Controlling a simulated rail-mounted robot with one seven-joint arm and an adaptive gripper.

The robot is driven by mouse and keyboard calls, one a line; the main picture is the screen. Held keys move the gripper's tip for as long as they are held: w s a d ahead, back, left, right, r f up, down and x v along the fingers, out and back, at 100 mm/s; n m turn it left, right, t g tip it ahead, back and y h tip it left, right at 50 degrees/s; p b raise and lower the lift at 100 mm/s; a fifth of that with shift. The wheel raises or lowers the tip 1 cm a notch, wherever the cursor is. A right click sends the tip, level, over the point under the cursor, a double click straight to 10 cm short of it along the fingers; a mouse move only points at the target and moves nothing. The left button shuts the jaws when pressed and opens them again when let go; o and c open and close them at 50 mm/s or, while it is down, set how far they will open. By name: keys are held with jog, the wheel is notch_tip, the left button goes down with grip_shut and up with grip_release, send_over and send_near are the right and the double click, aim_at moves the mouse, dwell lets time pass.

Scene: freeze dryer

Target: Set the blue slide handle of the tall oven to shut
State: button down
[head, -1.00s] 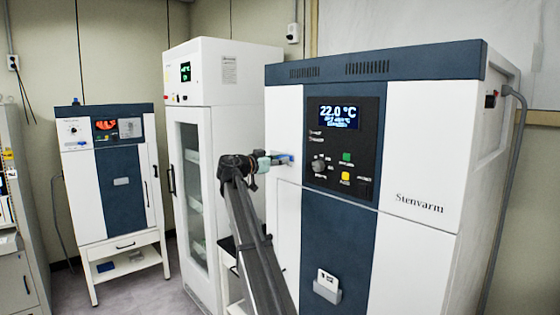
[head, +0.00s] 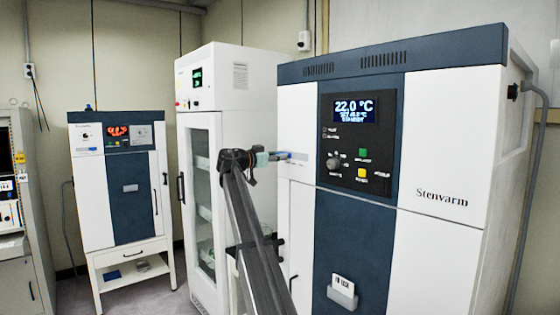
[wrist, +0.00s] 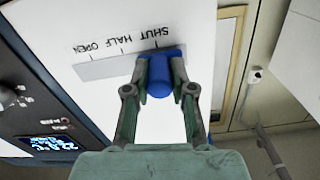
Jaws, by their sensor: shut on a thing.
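The tall oven (head: 420,258), white and dark blue and marked Stenvarm, stands at the right in the head view. Its blue slide handle (wrist: 163,88) sits at the SHUT end of a grey slide plate (wrist: 100,68) in the wrist view, about level with the SHUT mark. HALF and OPEN lie to the left there. My gripper (wrist: 160,76) is shut on the handle, one finger on each side. In the head view my gripper (head: 273,156) is at the oven's upper left front, with a bit of the blue handle (head: 284,155) showing.
The oven's control panel (head: 355,145) with display and buttons is right of the handle. A tall white glass-door cabinet (head: 240,110) stands close behind on the left. A smaller oven on a stand (head: 120,185) is farther left. Floor shows between them.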

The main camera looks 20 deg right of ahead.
jog(key=shift+w+r, duration=0.15)
jog(key=shift+w, duration=0.05)
jog(key=c, duration=1)
grip_release()
jog(key=shift+w, duration=0.1)
jog(key=shift+o, duration=0.2)
jog(key=shift+a, duration=0.1)
jog(key=v, duration=1.2)
